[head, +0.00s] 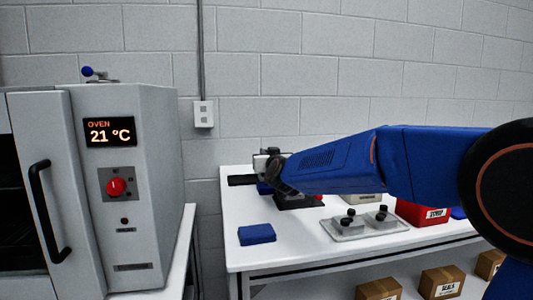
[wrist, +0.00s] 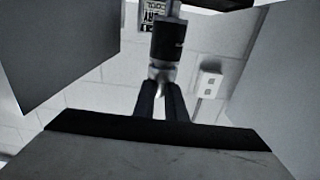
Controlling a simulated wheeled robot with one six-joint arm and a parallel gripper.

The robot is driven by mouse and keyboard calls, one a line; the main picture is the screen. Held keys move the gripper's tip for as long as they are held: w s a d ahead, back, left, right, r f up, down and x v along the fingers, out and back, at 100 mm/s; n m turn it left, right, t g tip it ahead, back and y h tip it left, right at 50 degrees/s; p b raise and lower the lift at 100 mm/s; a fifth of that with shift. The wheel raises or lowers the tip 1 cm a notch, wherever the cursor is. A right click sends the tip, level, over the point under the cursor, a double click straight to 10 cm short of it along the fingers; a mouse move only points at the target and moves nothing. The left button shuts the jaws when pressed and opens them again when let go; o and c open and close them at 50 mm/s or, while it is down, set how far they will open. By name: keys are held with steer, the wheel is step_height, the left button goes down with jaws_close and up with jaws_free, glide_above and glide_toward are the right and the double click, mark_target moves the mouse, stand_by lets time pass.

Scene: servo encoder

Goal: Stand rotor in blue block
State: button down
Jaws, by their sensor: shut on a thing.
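The blue block (head: 257,234) lies on the near left part of the white table, apart from my gripper. No opening in its top can be made out. In the wrist view my gripper (wrist: 161,92) is shut on the rotor (wrist: 168,42), a dark cylinder with a pale metal collar just beyond the fingertips. The fingers hold its near end, which they partly hide. In the head view my blue arm reaches in from the right, and its dark end is above the table, behind and above the block. The rotor is not clearly told apart there.
The white table (head: 235,202) is clear around the block. A grey tray (head: 349,235) with dark knobs and a red bin (head: 419,213) stand to the right. A dark fixture (head: 298,202) is partly hidden behind my arm. The oven (head: 150,190) stands left, across a gap.

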steer(key=shift+f, duration=1.35)
stand_by(0.5)
steer(key=c, duration=1.4)
jaws_free()
steer(key=shift+f, duration=0.1)
steer(key=shift+r, duration=3.25)
